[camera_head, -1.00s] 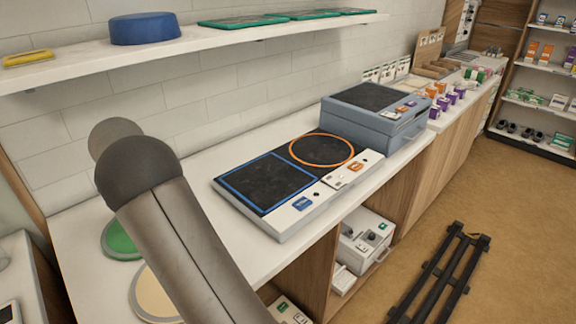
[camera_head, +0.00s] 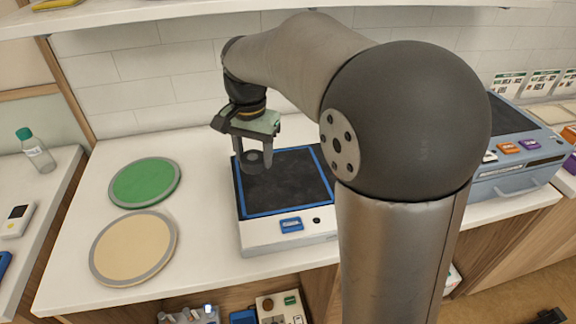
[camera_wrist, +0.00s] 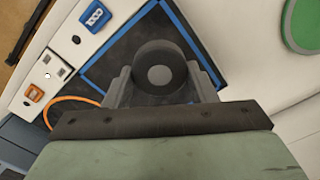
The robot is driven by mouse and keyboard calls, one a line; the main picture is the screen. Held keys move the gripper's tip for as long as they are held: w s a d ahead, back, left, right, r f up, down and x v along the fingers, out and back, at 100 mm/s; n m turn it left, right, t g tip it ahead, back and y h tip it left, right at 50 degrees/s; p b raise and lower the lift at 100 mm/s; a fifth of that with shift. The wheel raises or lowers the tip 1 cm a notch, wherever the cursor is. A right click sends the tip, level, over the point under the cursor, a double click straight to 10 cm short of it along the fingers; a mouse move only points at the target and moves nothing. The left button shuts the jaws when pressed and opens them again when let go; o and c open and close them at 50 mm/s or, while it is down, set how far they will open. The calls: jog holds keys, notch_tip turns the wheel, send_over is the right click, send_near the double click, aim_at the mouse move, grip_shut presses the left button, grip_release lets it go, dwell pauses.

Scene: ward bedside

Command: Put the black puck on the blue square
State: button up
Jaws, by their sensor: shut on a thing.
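My gripper (camera_head: 254,153) points down at the left part of the device with the blue square (camera_head: 290,190). It is shut on the black puck (camera_head: 252,165), a dark round piece with a grey centre. In the wrist view the puck (camera_wrist: 157,60) sits between both fingers of my gripper (camera_wrist: 158,85), over the dark surface inside the blue outline (camera_wrist: 97,78). In the head view the puck is at the square's upper left. I cannot tell whether it touches the surface. Part of the square is hidden beneath the puck and fingers.
A green disc (camera_head: 145,184) and a cream disc (camera_head: 133,248) lie on the white counter at left. An orange circle (camera_wrist: 85,101) shows partly in the wrist view. A blue-grey box (camera_head: 515,155) stands at right. A shelf (camera_head: 200,13) runs above; my arm hides the middle right.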

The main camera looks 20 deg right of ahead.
jog(key=w+d+f, duration=0.2)
jog(key=w+d, duration=0.1)
jog(key=d, duration=0.1)
jog(key=p, duration=0.1)
send_over(282, 176)
jog(key=f, duration=0.5)
jog(key=shift+s+a, duration=0.25)
jog(key=shift+a, duration=0.05)
jog(key=f, duration=0.3)
jog(key=shift+w+d+f+p, duration=0.15)
jog(key=shift+w+d+p, duration=0.1)
jog(key=shift+d+p, duration=0.1)
jog(key=shift+f, duration=0.3)
jog(key=shift+a, duration=0.1)
jog(key=shift+f, duration=0.15)
jog(key=o, duration=1.2)
jog(key=shift+c, duration=0.2)
